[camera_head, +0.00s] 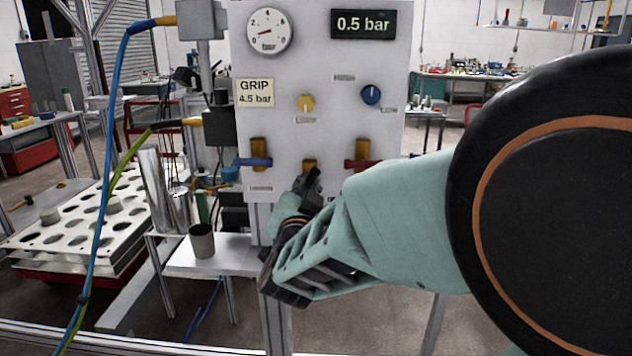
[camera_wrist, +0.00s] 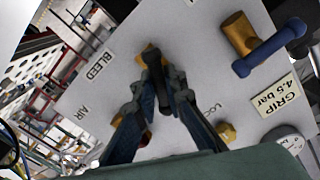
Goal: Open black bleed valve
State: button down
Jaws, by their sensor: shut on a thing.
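The black bleed valve has a brass body (camera_head: 309,164) low in the middle of the grey panel (camera_head: 335,120). In the wrist view its brass body (camera_wrist: 150,56) shows just beyond my fingertips, near the BLEED label. My gripper (camera_head: 309,184) is at this valve, and its fingers (camera_wrist: 164,82) are closed in around the black handle (camera_wrist: 161,100). The fingers partly cover the handle, so its exact angle is hard to tell.
A blue-handled valve (camera_head: 253,162) sits left of the bleed valve and a red-handled valve (camera_head: 362,163) right. Above are a yellow knob (camera_head: 305,102), a blue knob (camera_head: 371,95), a gauge (camera_head: 269,31) and a display (camera_head: 363,24) reading 0.5 bar. A grey cup (camera_head: 202,243) stands lower left.

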jog(key=n+p, duration=0.2)
jog(key=n, duration=0.4)
jog(key=shift+n, duration=0.3)
jog(key=n+p, duration=0.2)
jog(key=n, duration=0.3)
jog(key=shift+n+p, duration=0.4)
jog(key=c, duration=1.7)
grip_release()
jog(key=s, duration=0.7)
jog(key=shift+s+a, duration=0.1)
jog(key=shift+s, duration=0.15)
